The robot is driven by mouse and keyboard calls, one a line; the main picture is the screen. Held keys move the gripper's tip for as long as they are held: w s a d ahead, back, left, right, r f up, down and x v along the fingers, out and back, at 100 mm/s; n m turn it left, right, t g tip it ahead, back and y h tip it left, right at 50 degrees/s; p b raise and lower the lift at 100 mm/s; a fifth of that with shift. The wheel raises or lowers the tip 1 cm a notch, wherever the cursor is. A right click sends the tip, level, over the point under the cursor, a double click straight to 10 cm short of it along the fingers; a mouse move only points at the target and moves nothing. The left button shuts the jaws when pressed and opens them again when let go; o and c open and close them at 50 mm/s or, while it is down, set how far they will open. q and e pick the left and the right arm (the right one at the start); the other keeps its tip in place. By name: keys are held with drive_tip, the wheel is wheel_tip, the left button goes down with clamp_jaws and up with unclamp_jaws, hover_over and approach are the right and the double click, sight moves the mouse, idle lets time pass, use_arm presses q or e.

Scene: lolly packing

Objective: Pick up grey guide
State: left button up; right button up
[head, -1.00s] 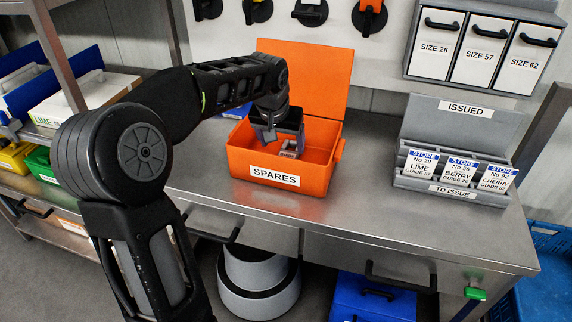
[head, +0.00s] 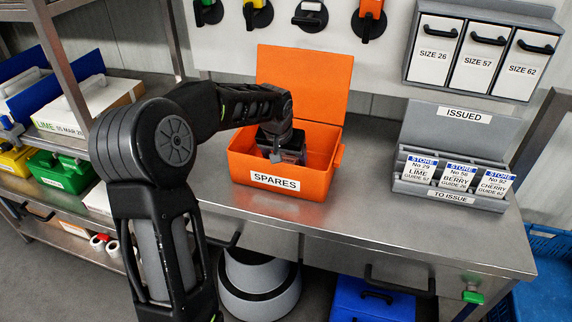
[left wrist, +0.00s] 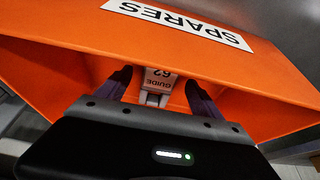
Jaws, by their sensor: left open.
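A grey guide (left wrist: 159,82), with a pale face marked "GUIDE 62", lies inside the orange SPARES box. In the left wrist view it shows between the two fingers of my left gripper (left wrist: 155,92), which is open. The fingers point down inside the box, one on each side of the guide; I cannot tell whether they touch it. In the head view the left gripper (head: 278,155) is down in the orange box (head: 310,185) and hides the guide. My right gripper is not in view.
The box's orange lid (head: 305,80) stands open behind my arm. To the right, a grey ISSUED rack (head: 450,196) holds three cards. White bins (head: 478,52) marked SIZE 26, 57 and 62 hang above. The steel bench (head: 375,220) is clear between box and rack.

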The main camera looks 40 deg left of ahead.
use_arm(q)
drive_tip(key=shift+w+a+f, duration=0.1)
drive_tip(key=shift+w+f, duration=0.2)
drive_tip(key=shift+f, duration=0.35)
drive_tip(key=shift+f, duration=0.1)
idle(0.3)
clamp_jaws()
idle(0.7)
drive_tip(key=shift+r, duration=0.25)
wheel_tip(320, 180, up, 18)
idle(0.6)
drive_tip(key=shift+f, duration=0.15)
